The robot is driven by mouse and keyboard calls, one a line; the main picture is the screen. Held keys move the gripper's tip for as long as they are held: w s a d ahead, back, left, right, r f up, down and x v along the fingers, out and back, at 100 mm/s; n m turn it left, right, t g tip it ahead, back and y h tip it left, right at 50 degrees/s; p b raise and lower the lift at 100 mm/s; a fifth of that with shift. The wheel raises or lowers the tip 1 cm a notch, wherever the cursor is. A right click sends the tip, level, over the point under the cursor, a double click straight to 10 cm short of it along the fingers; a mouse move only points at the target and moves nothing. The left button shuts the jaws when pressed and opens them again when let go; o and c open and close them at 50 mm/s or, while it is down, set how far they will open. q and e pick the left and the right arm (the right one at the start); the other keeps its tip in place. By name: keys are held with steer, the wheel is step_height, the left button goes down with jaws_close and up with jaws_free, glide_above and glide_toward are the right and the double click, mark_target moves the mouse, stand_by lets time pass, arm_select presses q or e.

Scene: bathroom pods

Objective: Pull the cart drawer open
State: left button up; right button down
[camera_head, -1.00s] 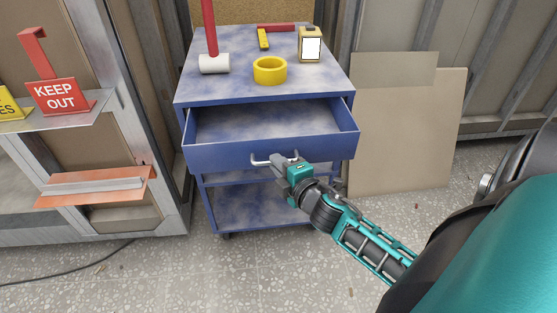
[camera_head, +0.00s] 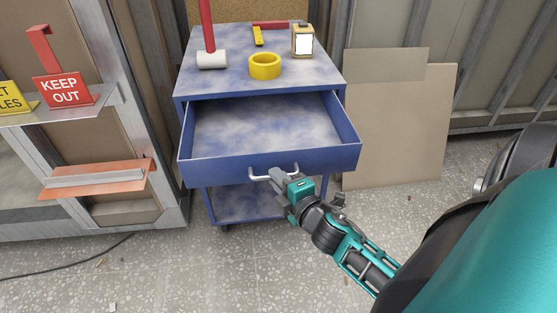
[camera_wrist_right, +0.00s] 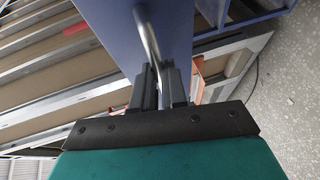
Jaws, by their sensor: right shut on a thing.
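The blue cart (camera_head: 330,77) stands ahead in the head view. Its top drawer (camera_head: 225,168) is pulled well out, and its empty inside shows. The silver bar handle (camera_head: 257,178) is on the drawer front. My right gripper (camera_head: 277,178) is shut on the right part of the handle. In the right wrist view the handle (camera_wrist_right: 147,35) runs down between the two fingers of my right gripper (camera_wrist_right: 160,85), with the blue drawer front beside it. My left gripper is in neither view.
On the cart top are a mallet (camera_head: 212,60), a yellow tape roll (camera_head: 265,66), a yellow boxy tool (camera_head: 303,41) and other small tools. A shelf with a red KEEP OUT sign (camera_head: 62,90) is at left. Boards (camera_head: 400,130) lean at right. Floor in front is clear.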

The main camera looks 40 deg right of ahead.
steer(key=c, duration=1.2)
jaws_free()
steer(key=shift+s, duration=0.1)
steer(key=v, duration=1.2)
steer(key=shift+s+r, duration=0.15)
steer(key=shift+s, duration=0.2)
